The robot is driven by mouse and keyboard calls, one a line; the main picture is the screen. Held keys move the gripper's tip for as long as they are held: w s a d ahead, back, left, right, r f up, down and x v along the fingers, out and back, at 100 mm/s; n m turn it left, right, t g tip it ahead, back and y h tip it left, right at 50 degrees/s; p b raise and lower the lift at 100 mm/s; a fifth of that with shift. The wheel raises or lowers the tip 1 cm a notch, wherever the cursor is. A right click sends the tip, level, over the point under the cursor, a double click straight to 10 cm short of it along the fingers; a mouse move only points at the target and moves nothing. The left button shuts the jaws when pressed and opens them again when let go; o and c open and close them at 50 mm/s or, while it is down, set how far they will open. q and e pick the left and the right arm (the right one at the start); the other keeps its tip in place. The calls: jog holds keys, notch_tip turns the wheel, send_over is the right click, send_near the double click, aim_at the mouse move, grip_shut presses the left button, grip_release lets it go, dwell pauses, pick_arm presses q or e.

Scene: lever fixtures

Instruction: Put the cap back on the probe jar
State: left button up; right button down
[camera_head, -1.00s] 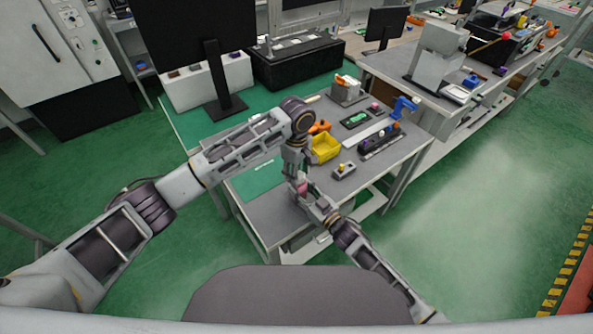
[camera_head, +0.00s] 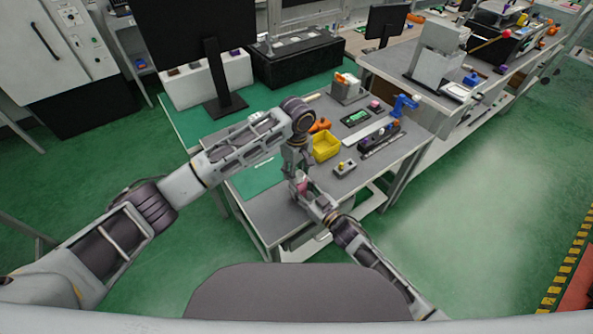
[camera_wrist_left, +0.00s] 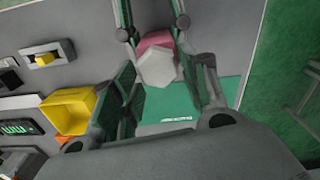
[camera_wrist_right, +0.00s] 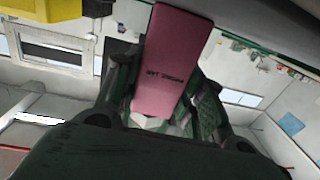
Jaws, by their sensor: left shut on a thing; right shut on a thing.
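The probe jar is a pink block-like body with dark lettering, seen in the right wrist view (camera_wrist_right: 172,62) and small in the head view (camera_head: 303,186). My right gripper (camera_wrist_right: 165,98) is shut around it from the side. The white hexagonal cap (camera_wrist_left: 157,68) sits at the jar's end nearest my left wrist, with pink showing just behind it. My left gripper (camera_wrist_left: 168,88) comes down from above and is shut on the cap. Cap and jar look in line and close together or touching; whether the cap is fully seated is hidden by the fingers.
Both hands meet over the front of the grey workbench (camera_head: 275,218). A yellow bin (camera_head: 325,146) and a small box with a yellow knob (camera_head: 344,168) stand just beyond. A green mat (camera_head: 258,172) lies to the left. Fixtures, including a blue lever (camera_head: 404,105), stand farther back.

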pick_arm(q)
jog(key=m, duration=0.7)
jog(key=shift+w+d, duration=0.15)
jog(key=shift+d, duration=0.1)
jog(key=m, duration=0.6)
jog(key=shift+d, duration=0.2)
jog(key=m, duration=0.7)
jog(key=shift+d, duration=0.15)
jog(key=m, duration=0.6)
jog(key=shift+s+m, duration=0.35)
jog(key=shift+m, duration=0.05)
jog(key=m, duration=0.6)
jog(key=shift+s, duration=0.2)
jog(key=m, duration=0.6)
jog(key=shift+s+m, duration=0.15)
jog(key=shift+m, duration=0.25)
jog(key=m, duration=0.6)
jog(key=shift+a, duration=0.35)
jog(key=m, duration=0.6)
jog(key=shift+a, duration=0.2)
jog(key=o, duration=0.7)
jog(key=shift+f, duration=0.1)
